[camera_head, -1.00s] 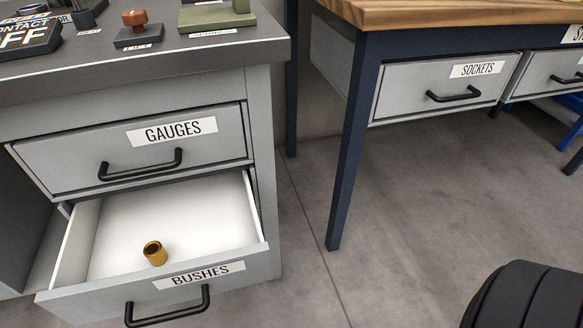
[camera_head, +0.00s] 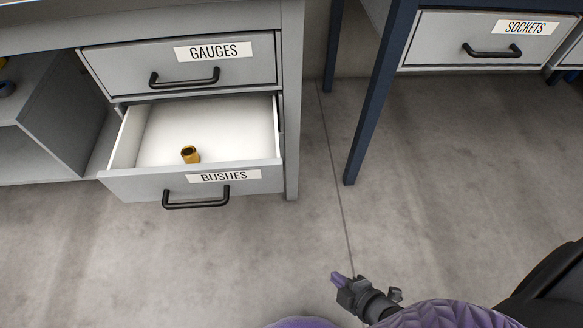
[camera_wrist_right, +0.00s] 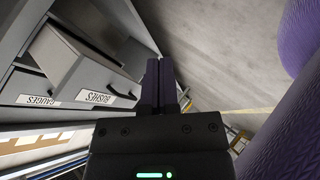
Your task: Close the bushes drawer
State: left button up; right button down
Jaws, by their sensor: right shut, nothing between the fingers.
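The bushes drawer (camera_head: 130,184) is pulled open in the head view, below the shut gauges drawer. Its label reads BUSHES and a black bar handle (camera_head: 196,204) is on its front. A brass bush (camera_head: 190,154) stands inside on the white drawer floor. My right gripper (camera_head: 337,278) is at the lower middle, over the floor, right of and nearer than the drawer, not touching it. Its purple fingers are shut and empty. In the right wrist view the shut fingers (camera_wrist_right: 158,82) show beside the open bushes drawer (camera_wrist_right: 75,62). My left gripper is not in view.
The gauges drawer (camera_head: 120,70) is shut above. A grey cabinet with an open shelf (camera_head: 40,150) is at the left. A table with a blue leg (camera_head: 370,110) and a shut sockets drawer (camera_head: 440,50) stands at the right. Bare concrete floor lies in front.

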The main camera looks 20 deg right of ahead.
aim_at(256, 167)
jog(key=w+a+r+n+t+y+p, duration=0.1)
jog(key=w+a+r+n+t+y, duration=0.25)
jog(key=r, duration=0.55)
jog(key=w+a+r+n+t+y+p, duration=0.1)
jog(key=w+r+n+t+y, duration=0.15)
jog(key=w+r+n, duration=0.45)
jog(key=w+a+b, duration=0.1)
jog(key=w, duration=0.2)
jog(key=w+a+m+b, duration=0.1)
jog(key=w+b, duration=0.1)
jog(key=w, duration=0.1)
jog(key=w+a+m+b, duration=0.1)
jog(key=w, duration=0.3)
jog(key=shift+a+r+h, duration=0.3)
jog(key=shift+a+r, duration=0.05)
jog(key=shift+w+d+r+b, duration=0.2)
jog(key=shift+w+b, duration=0.25)
jog(key=shift+w, duration=0.15)
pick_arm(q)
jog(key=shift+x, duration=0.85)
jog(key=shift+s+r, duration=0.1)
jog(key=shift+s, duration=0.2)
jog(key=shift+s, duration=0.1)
pick_arm(e)
jog(key=shift+w, duration=0.1)
